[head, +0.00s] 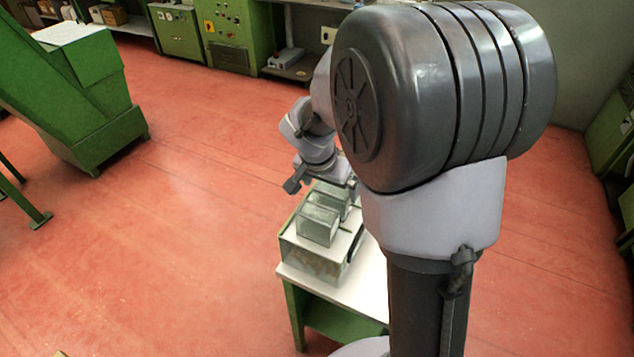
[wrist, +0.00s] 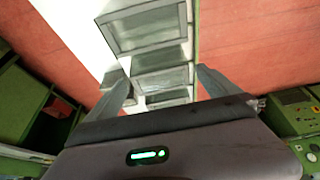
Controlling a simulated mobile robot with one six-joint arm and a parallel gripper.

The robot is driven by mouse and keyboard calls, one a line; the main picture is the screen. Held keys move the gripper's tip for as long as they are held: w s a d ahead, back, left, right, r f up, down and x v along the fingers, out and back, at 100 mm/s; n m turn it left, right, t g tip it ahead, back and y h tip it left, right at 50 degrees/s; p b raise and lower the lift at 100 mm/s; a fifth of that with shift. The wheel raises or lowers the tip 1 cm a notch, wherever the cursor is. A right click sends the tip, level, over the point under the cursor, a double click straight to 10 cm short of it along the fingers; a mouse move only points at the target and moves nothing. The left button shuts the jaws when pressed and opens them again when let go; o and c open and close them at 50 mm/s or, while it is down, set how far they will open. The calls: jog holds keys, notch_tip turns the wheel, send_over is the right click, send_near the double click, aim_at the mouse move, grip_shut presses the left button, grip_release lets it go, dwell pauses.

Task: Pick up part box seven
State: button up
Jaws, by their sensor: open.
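Several grey, glassy part boxes show; I see no numbers, so I cannot tell which is part box seven. In the head view one box (head: 317,226) stands on a larger pale box (head: 312,262) on the table, with another box (head: 331,196) behind it, partly under my gripper (head: 318,184). In the wrist view a large box (wrist: 146,27) is at the top and a smaller one (wrist: 163,80) lies in line between the finger tips. My gripper (wrist: 163,82) is open, its two fingers apart. I see nothing held; contact with the box cannot be told.
The white-topped table (head: 357,300) has green legs. My own arm hides its right part. A green machine (head: 75,95) stands at the left, and green cabinets (head: 225,35) line the back. The red floor between is clear.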

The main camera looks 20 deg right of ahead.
aim_at(332, 190)
jog(key=shift+x, duration=1)
jog(key=shift+d+f+b, duration=0.2)
jog(key=shift+f+b, duration=0.15)
jog(key=shift+f, duration=0.25)
jog(key=x, duration=0.2)
jog(key=b+x, duration=0.1)
jog(key=x, duration=0.1)
jog(key=shift+w+d+f, duration=0.2)
jog(key=shift+w, duration=0.1)
jog(key=shift+s+r, duration=0.1)
jog(key=shift+c, duration=1.3)
jog(key=shift+r, duration=0.1)
jog(key=c, duration=1.2)
